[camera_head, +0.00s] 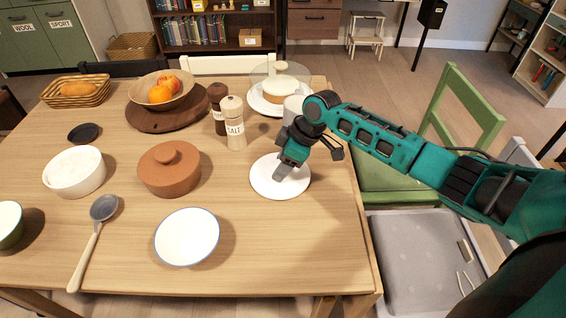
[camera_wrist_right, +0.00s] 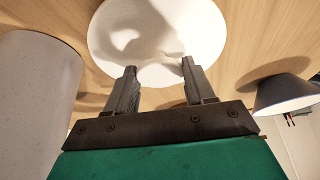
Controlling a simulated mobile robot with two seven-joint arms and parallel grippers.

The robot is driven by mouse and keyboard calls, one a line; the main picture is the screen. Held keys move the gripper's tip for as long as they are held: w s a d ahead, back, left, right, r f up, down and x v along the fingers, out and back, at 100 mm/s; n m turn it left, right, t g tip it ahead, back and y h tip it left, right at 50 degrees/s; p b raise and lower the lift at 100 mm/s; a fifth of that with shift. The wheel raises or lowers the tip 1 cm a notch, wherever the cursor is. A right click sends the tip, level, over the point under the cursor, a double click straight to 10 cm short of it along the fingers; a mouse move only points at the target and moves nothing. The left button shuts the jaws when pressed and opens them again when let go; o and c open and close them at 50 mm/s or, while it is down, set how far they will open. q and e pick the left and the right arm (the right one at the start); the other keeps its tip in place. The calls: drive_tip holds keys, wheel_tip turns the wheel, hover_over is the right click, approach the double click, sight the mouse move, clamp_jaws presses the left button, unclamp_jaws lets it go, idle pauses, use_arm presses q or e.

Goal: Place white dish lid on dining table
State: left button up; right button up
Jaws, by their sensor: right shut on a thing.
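The white dish lid (camera_head: 265,185) is a round white disc near the right edge of the dining table (camera_head: 130,235). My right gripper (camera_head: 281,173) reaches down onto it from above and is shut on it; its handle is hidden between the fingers. In the right wrist view, the lid (camera_wrist_right: 125,40) lies beyond the two fingertips (camera_wrist_right: 158,66). The lid is low over the wood; I cannot tell whether it touches. My left gripper is not in view.
Salt and pepper mills (camera_head: 234,123), a white cylinder and a covered cake stand behind the lid. Bare wood lies in front. A green chair (camera_head: 400,190) stands right.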

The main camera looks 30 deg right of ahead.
drive_tip(key=o, duration=1.2)
drive_tip(key=shift+c, duration=0.2)
drive_tip(key=shift+r, duration=0.1)
drive_tip(key=p+v, duration=0.1)
drive_tip(key=v, duration=1.1)
drive_tip(key=shift+p, duration=0.35)
